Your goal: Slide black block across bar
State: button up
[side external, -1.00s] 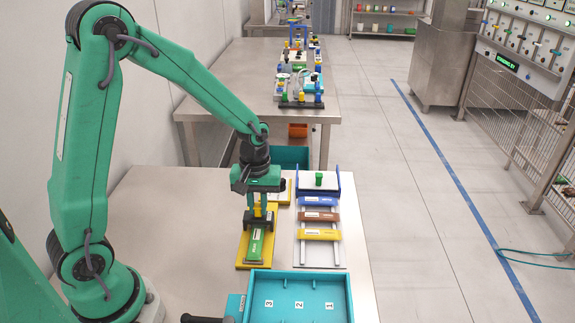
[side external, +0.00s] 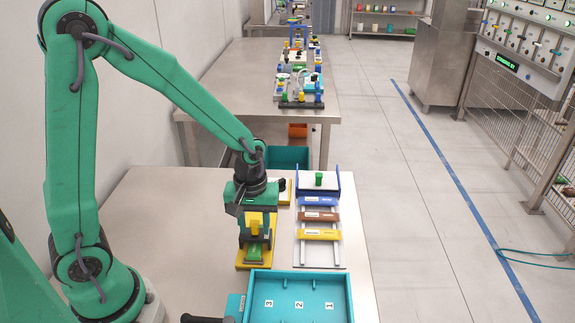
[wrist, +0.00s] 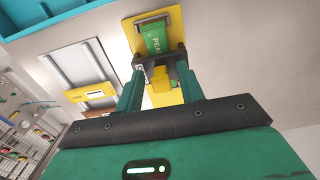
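A black block (wrist: 173,59) sits across the green bar (wrist: 157,40), partway along it. The bar lies on a yellow plate (wrist: 131,31) and carries a white-lettered label. In the side view, the bar's near end (side external: 253,254) shows below my gripper (side external: 256,236), above the yellow plate (side external: 241,263). In the wrist view, the two green fingers of my gripper (wrist: 159,78) reach down on either side of the block. A yellow piece stands between them. Whether the fingers press on the block is unclear. The rest of the bar is hidden behind the gripper.
A teal tray (side external: 349,298) with numbered compartments stands in front. A rack (side external: 344,258) with blue, brown and yellow crossbars lies to the right. The table (side external: 150,225) is clear at left. A second yellow plate is partly hidden behind.

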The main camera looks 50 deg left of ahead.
aim_at(254, 226)
jog(key=shift+r, duration=3.9)
jog(key=shift+r, duration=0.1)
jog(key=shift+s+a+r+m, duration=0.1)
jog(key=shift+s+r+m, duration=0.15)
jog(key=shift+r, duration=0.2)
jog(key=s+a+r+m+t, duration=0.2)
jog(key=s+r+m+t, duration=0.3)
jog(key=s+r+m, duration=0.3)
jog(key=shift+s+r+t, duration=0.3)
jog(key=shift+s+r, duration=0.6)
jog(key=shift+r, duration=0.1)
